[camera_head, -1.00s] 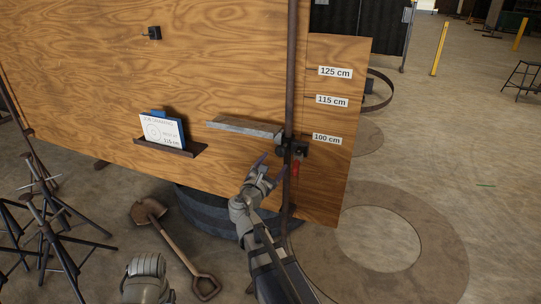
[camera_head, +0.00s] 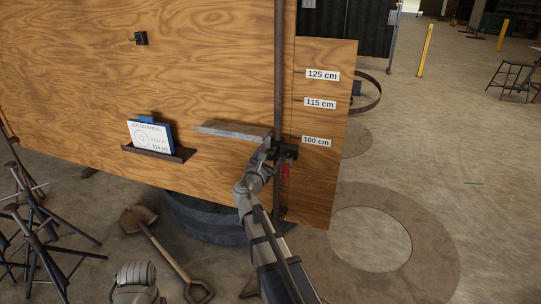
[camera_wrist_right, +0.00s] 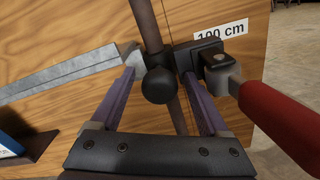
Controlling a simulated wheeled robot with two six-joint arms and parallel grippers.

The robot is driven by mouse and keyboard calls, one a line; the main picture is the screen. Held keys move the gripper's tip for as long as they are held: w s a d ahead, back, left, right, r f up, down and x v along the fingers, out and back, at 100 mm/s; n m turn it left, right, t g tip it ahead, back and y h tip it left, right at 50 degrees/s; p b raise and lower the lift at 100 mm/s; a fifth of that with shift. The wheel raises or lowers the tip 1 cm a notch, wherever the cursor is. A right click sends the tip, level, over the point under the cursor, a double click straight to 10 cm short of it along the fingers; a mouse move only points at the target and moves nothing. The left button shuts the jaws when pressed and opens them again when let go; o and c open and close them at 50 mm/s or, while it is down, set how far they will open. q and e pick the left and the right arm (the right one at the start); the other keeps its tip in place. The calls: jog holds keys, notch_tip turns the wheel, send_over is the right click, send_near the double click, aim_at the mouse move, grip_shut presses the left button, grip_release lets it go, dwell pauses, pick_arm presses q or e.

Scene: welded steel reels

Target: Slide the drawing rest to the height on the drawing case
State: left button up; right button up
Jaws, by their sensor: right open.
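The drawing rest is a grey metal bar (camera_head: 232,130) fixed to a black clamp (camera_head: 287,151) on a dark vertical post (camera_head: 278,70). The clamp sits just below the 100 cm mark; its red handle (camera_head: 285,172) hangs down. The blue drawing case (camera_head: 167,131) stands on a small ledge, with a white card reading 115 cm. My right gripper (camera_head: 267,151) is at the clamp. In the right wrist view its open fingers (camera_wrist_right: 160,78) lie on either side of the clamp's round black knob (camera_wrist_right: 159,85); whether they touch it I cannot tell. My left gripper is out of view.
Height labels for 100 cm (camera_head: 316,141), 115 cm (camera_head: 320,104) and 125 cm (camera_head: 322,75) are on the wooden board right of the post. A shovel (camera_head: 165,250) and black metal stands (camera_head: 38,235) are at lower left. A black hook (camera_head: 140,38) is on the panel.

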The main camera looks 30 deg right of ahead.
grip_shut()
dwell(0.6)
dwell(0.8)
